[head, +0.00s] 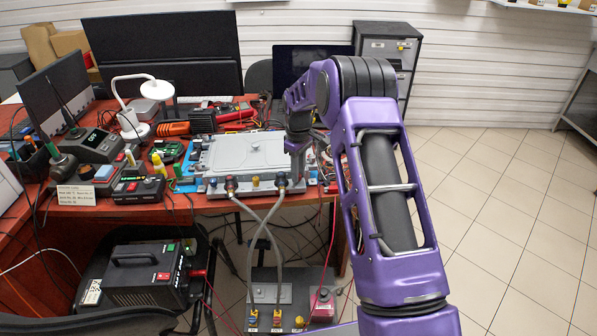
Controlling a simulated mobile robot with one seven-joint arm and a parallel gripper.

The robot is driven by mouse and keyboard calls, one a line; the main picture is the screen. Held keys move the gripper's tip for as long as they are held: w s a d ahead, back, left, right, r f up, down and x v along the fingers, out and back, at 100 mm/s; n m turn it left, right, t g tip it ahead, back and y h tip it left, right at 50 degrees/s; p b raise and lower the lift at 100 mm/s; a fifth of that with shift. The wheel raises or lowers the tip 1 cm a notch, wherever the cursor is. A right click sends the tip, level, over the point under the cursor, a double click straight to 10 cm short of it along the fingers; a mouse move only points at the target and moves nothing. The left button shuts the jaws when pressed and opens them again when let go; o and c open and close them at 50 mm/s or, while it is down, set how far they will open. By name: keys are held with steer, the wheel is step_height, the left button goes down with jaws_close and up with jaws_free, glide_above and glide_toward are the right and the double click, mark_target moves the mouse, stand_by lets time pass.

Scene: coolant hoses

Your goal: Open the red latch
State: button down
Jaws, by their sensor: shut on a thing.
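A pale flat metal plate unit (245,158) lies on the red table. Two grey hoses run down from its front edge, from a left connector (231,186) and a right connector (282,182). My gripper (294,172) comes down from the purple arm and stands at the plate's front right corner, beside the right connector. It is shut on a small part there, which the fingers hide. I cannot make out a red latch clearly at this size, nor tell whether the held part is it.
A grey box (285,290) with coloured fittings sits below the table, where the hoses end. A soldering station (95,146), a white lamp (138,84) and tools crowd the table's left. A black power unit (148,274) stands front left. Floor tiles (500,200) at right are clear.

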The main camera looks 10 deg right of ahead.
steer(key=c, duration=1)
jaws_free()
steer(key=shift+r, duration=0.1)
step_height(320, 180, up, 17)
steer(key=p, duration=0.2)
steer(key=shift+r, duration=0.15)
